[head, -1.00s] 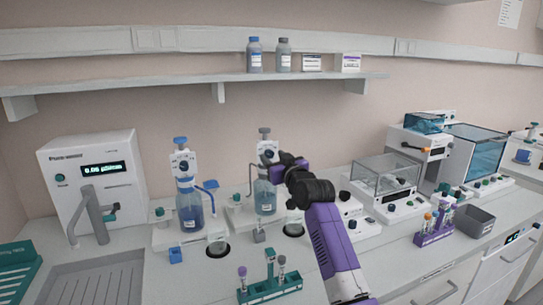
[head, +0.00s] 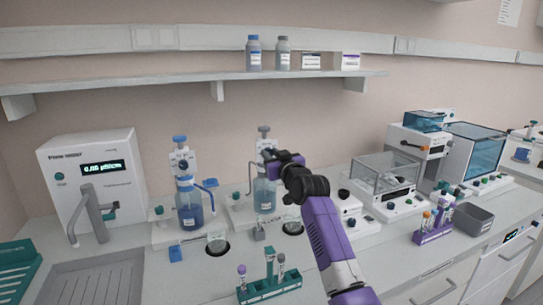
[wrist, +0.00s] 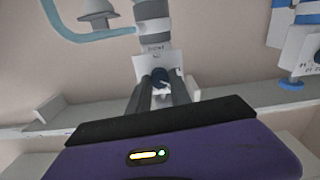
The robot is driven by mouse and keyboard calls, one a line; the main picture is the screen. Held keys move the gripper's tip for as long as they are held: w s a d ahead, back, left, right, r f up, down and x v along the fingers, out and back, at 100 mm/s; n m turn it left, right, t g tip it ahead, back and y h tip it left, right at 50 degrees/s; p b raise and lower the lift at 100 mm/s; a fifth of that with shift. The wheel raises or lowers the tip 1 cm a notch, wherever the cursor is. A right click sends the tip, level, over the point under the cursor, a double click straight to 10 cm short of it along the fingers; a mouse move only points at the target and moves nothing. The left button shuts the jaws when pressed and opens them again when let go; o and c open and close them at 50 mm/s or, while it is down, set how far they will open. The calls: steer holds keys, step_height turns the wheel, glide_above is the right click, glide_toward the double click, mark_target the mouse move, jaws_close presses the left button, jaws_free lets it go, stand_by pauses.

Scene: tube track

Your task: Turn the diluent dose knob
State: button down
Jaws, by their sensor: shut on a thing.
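The grey-capped dispenser bottle (head: 265,193) stands in the middle of the bench with a white dosing head. Its small dark dose knob (wrist: 160,76) shows between my fingers in the wrist view, in front of a white label plate (wrist: 152,60) whose text I cannot read fully. My gripper (wrist: 160,84) is shut on this knob, one finger on each side. In the head view my gripper (head: 268,155) is at the front of the dosing head and hides the knob. The knob's pointer and setting cannot be made out.
A blue-capped dispenser bottle (head: 189,205) stands to the left. A teal tube rack (head: 270,289) lies in front. A white box with a display (head: 90,180) is at far left, and a clear-lidded device (head: 387,180) is at right. A shelf (head: 190,83) runs above.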

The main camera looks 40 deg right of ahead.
steer(key=m, duration=0.5)
steer(key=shift+m, duration=0.4)
steer(key=m+p, duration=0.2)
steer(key=m, duration=0.4)
steer(key=m+p, duration=0.3)
steer(key=m, duration=0.3)
steer(key=shift+m, duration=0.3)
steer(key=m+p, duration=0.1)
steer(key=m, duration=0.2)
steer(key=shift+p, duration=0.35)
steer(key=shift+d+f+m+p, duration=0.15)
steer(key=shift+m+p, duration=0.35)
steer(key=shift+m, duration=0.7)
steer(key=shift+f, duration=0.1)
steer(key=c, duration=1.2)
jaws_free()
